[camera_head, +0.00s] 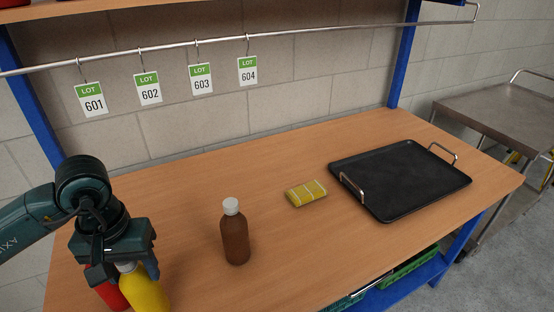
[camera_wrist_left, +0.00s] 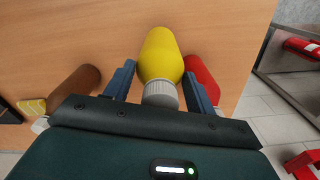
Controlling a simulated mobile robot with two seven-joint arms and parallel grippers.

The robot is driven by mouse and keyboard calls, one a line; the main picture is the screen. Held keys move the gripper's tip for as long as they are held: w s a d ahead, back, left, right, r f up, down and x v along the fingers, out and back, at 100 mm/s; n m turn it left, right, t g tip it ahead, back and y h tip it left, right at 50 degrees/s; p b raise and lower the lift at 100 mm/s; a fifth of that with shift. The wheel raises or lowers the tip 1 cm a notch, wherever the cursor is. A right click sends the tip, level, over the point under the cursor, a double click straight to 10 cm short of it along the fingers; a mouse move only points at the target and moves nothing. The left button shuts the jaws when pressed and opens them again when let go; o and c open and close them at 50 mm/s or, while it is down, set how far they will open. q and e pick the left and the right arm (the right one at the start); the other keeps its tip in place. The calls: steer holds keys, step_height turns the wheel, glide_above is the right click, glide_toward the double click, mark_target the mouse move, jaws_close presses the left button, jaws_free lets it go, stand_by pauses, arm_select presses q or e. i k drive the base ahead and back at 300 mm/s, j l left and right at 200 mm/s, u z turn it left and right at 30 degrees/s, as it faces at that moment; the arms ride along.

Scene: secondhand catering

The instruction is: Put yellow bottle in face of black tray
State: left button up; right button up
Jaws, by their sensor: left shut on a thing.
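The yellow bottle (camera_head: 146,290) with a pale cap stands at the front left of the wooden table. My left gripper (camera_head: 124,272) is above it, pointing down, with its fingers shut on it near the cap. The left wrist view shows the yellow bottle (camera_wrist_left: 161,58) between the two blue fingers (camera_wrist_left: 160,88). The black tray (camera_head: 400,178), with a metal handle at each end, lies flat at the right end of the table. My right gripper is in neither view.
A red bottle (camera_head: 112,296) stands right beside the yellow one, partly hidden by my gripper. Lot tags (camera_head: 148,89) hang from a rail behind.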

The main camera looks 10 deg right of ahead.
mark_target(416, 170)
steer(key=l+z, duration=0.1)
steer(key=z, duration=1.15)
steer(key=i+l+z, duration=0.1)
steer(key=i+l, duration=0.85)
steer(key=i, duration=0.5)
